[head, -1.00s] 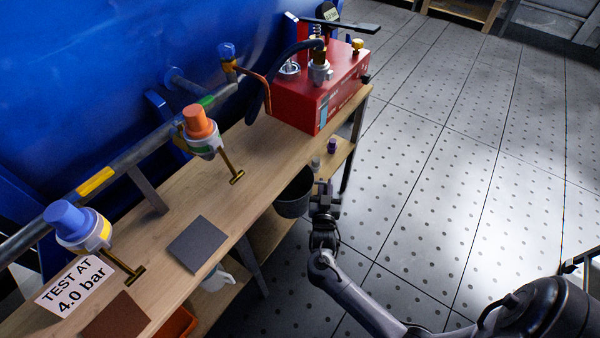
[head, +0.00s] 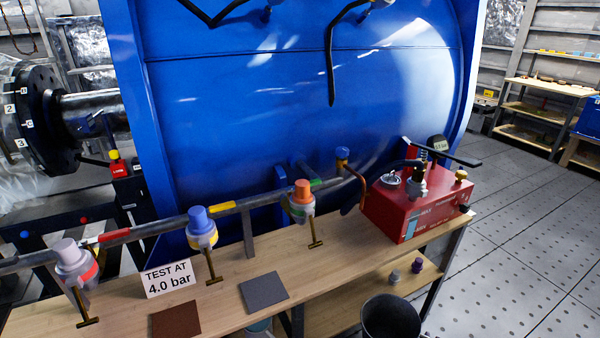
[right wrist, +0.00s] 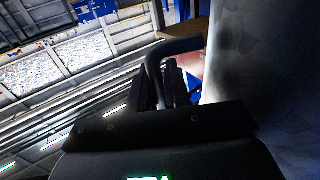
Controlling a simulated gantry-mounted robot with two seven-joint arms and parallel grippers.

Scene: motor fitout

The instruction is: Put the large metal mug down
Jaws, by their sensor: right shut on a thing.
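The large metal mug (head: 390,322) shows at the bottom edge of the head view, just in front of the bench. I look down into its dark open top; its lower part is cut off. In the right wrist view its grey curved wall (right wrist: 265,60) fills the right side. My right gripper (right wrist: 170,92) is shut on the mug's dark handle (right wrist: 160,52). The gripper itself is outside the head view now. My left gripper is not in view.
The wooden bench (head: 330,250) carries a grey square mat (head: 264,291), a brown mat (head: 175,321), a sign (head: 168,279) and a red pump box (head: 415,210). Valves with brass T-handles hang over its back. Two small items stand on the lower shelf (head: 340,297). Bare wood lies right of the grey mat.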

